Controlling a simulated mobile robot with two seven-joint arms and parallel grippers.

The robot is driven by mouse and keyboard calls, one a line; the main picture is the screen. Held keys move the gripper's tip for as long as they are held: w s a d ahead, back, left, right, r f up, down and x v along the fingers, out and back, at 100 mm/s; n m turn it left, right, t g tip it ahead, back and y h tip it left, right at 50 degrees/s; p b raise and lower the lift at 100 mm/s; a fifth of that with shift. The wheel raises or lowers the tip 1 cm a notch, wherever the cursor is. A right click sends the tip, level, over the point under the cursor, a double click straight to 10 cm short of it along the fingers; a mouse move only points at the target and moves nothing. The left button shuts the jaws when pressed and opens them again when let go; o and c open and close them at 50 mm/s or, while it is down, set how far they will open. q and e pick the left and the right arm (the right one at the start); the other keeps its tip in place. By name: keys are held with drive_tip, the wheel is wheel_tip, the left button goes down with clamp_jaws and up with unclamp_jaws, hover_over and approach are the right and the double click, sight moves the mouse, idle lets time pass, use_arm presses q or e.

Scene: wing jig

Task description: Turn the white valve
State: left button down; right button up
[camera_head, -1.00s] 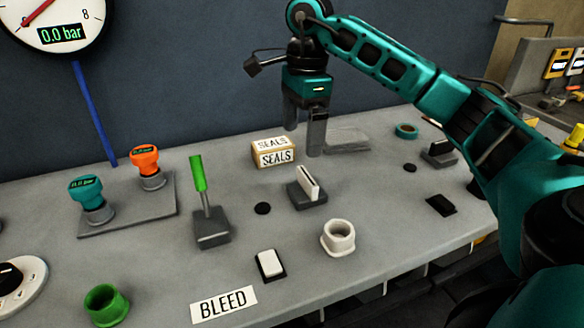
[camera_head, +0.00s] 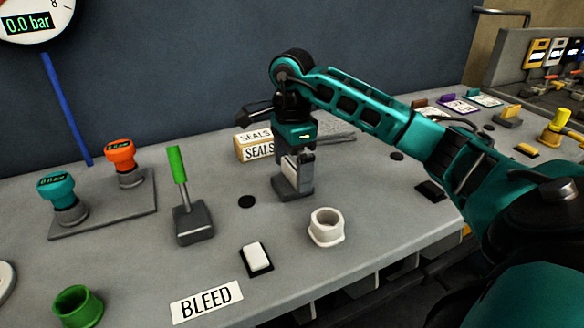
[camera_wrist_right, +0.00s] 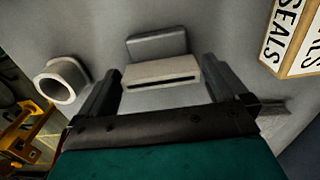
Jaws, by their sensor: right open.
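The white valve (camera_head: 290,173) is a flat white handle on a grey base, in the middle of the panel in the head view. In the right wrist view its handle (camera_wrist_right: 162,73) shows a dark slot along it. My right gripper (camera_head: 294,163) has come down over the handle from above, partly hiding it. In the right wrist view the fingers of the right gripper (camera_wrist_right: 160,80) are open, one on each side of the handle, with gaps visible. My left gripper is in neither view.
A SEALS box (camera_head: 254,146) stands just behind and left of the valve. A white nut-shaped socket (camera_head: 326,228) is in front, right. A green-handled lever (camera_head: 187,200) stands to the left, and a white rocker switch (camera_head: 256,258) is in front. A gauge (camera_head: 36,20) hangs upper left.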

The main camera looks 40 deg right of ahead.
drive_tip(key=shift+f, duration=0.1)
drive_tip(key=shift+c, duration=0.4)
drive_tip(key=c, duration=0.8)
drive_tip(key=shift+o, duration=0.2)
